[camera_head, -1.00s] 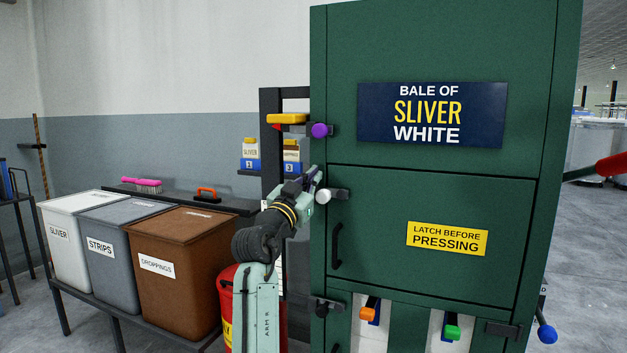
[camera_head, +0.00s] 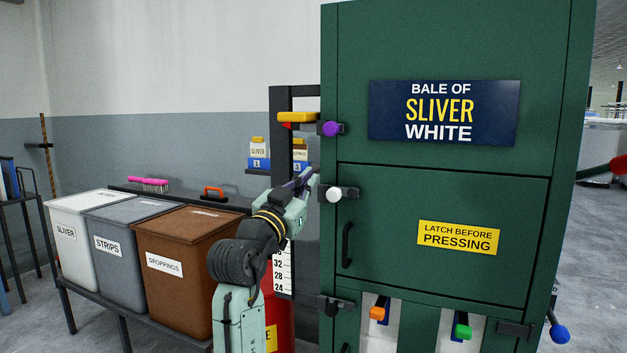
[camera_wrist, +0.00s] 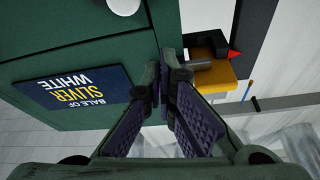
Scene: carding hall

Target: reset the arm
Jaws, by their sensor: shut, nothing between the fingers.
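My gripper (camera_head: 308,178) is raised in front of the left edge of the green press (camera_head: 440,190), just left of the white round knob (camera_head: 334,195) on its middle door. In the wrist view, my gripper (camera_wrist: 164,85) has its dark ribbed fingers drawn together at the tips with nothing between them. The wrist view looks at the press upside down, with its blue "Bale of Sliver White" sign (camera_wrist: 75,90) on the left. I cannot tell whether the gripper touches the press.
A purple knob (camera_head: 331,129) and a yellow handle (camera_head: 298,117) sit above my gripper. White, grey and brown bins (camera_head: 190,280) stand on a rack at left. A red cylinder (camera_head: 270,300) stands right beside my arm. Orange and green handles (camera_head: 462,331) are low on the press.

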